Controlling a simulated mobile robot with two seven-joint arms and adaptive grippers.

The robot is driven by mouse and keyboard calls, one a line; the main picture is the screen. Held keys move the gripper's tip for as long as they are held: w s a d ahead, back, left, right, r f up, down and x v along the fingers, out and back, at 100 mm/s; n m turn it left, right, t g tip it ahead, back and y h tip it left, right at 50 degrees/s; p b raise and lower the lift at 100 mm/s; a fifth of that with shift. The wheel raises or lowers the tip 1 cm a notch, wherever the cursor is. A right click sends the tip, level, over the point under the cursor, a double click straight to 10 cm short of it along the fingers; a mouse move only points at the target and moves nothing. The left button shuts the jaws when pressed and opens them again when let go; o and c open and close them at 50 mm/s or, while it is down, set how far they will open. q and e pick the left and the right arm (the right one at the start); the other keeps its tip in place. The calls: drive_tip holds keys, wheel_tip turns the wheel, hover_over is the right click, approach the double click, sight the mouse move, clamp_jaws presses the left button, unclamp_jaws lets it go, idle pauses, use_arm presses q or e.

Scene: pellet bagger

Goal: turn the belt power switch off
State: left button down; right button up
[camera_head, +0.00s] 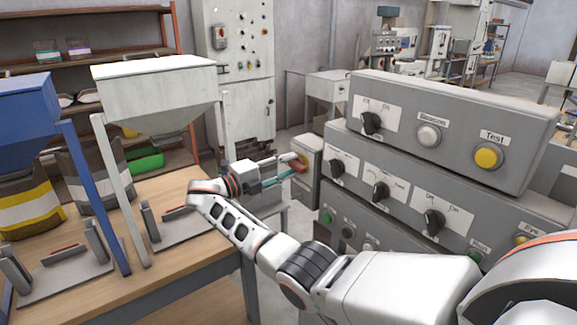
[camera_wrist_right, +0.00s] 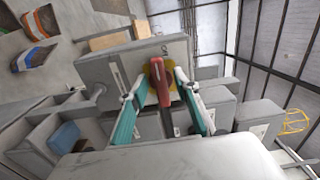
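The belt power switch shows as a red handle (camera_wrist_right: 161,82) on a yellow plate in the right wrist view, on the face of a grey box (camera_wrist_right: 118,66). In the head view the red handle (camera_head: 301,164) shows small, at the tip of my right gripper (camera_head: 284,169). In the right wrist view my right gripper (camera_wrist_right: 161,88) has its two teal fingers spread, one on each side of the red handle. Narrow gaps seem to show between fingers and handle; contact cannot be made out. The handle runs nearly upright in that view. My left gripper is not in view.
A grey control panel (camera_head: 455,95) with knobs and buttons stands right of my right arm. A wooden table (camera_head: 185,262) with a white hopper (camera_head: 155,85) and a blue hopper frame (camera_head: 88,190) is at the left. A tall grey cabinet (camera_head: 238,90) stands behind.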

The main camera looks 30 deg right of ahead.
drive_tip(key=a, duration=1.1)
drive_tip(key=shift+s+a, duration=0.25)
drive_tip(key=shift+s, duration=0.15)
drive_tip(key=shift+r, duration=0.1)
